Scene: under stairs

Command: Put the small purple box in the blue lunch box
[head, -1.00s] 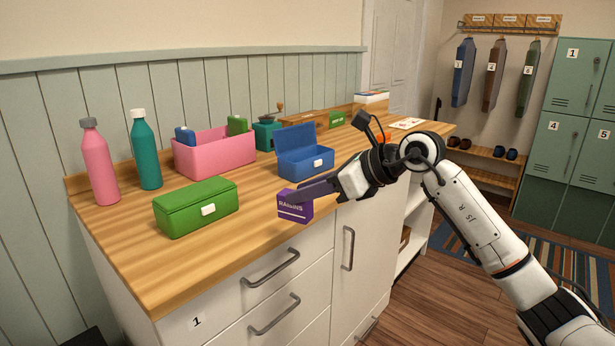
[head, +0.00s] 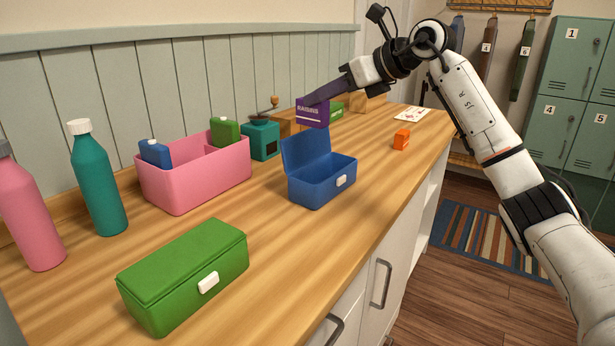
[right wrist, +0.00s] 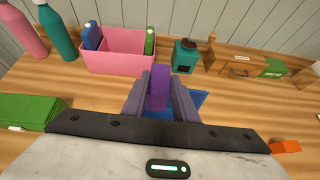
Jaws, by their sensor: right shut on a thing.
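The small purple box (head: 312,113), marked RAISINS, is held up in the air by my right gripper (head: 322,97). The gripper is shut on it. In the right wrist view the purple box (right wrist: 159,88) sits between the two fingers (right wrist: 160,97). The blue lunch box (head: 318,190) stands on the counter with its lid raised at the back. The purple box is above the lunch box's raised lid in the head view. In the right wrist view the lunch box (right wrist: 200,98) is mostly hidden behind my gripper. My left gripper is not in view.
A closed green lunch box (head: 180,275) stands at the front left. A pink bin (head: 205,180) holds blue and green items. A teal grinder (head: 261,140) stands behind the blue lunch box. Pink (head: 30,215) and teal (head: 98,185) bottles stand left. An orange box (head: 402,139) lies right.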

